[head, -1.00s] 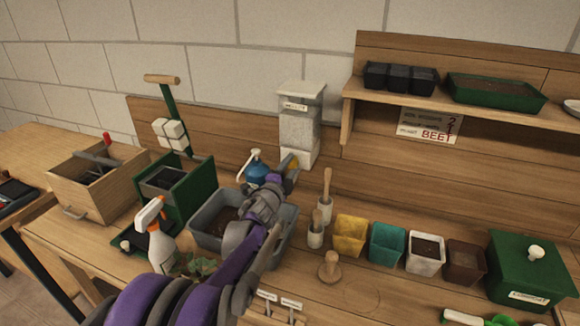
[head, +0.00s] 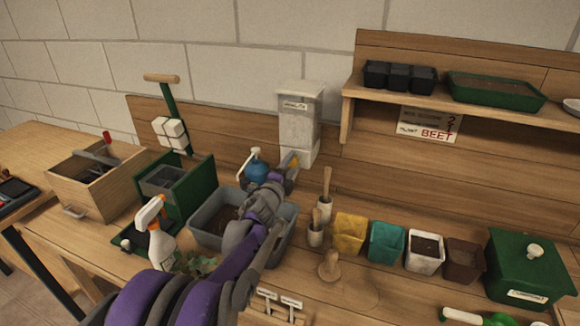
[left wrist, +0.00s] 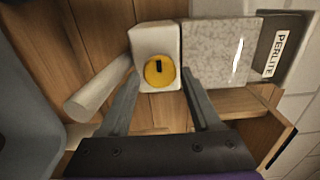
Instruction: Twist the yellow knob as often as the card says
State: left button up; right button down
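The yellow knob (left wrist: 159,71) is round with a black mark and sits on the white lower block of the perlite dispenser (left wrist: 222,50). In the head view a bit of the yellow knob (head: 294,160) shows behind my left gripper (head: 288,169). In the left wrist view my left gripper (left wrist: 161,78) is open, with one finger on each side of the knob; I see gaps, and cannot tell its exact distance. The card (head: 428,125) under the shelf reads "BEET" in red, with a red figure above that looks like a 2; the rest is too small. My right gripper is not in view.
A grey tub (head: 208,232) lies under my left arm. Wooden-handled tools in holders (head: 325,197) and several coloured pots (head: 350,236) stand to the right. The shelf (head: 347,120) juts out at upper right.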

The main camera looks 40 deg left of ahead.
pick_arm(q)
jog(key=shift+o, duration=0.9)
jog(key=v, duration=1)
jog(key=shift+s+b, duration=0.3)
jog(key=shift+s, duration=0.1)
jog(key=shift+d, duration=0.1)
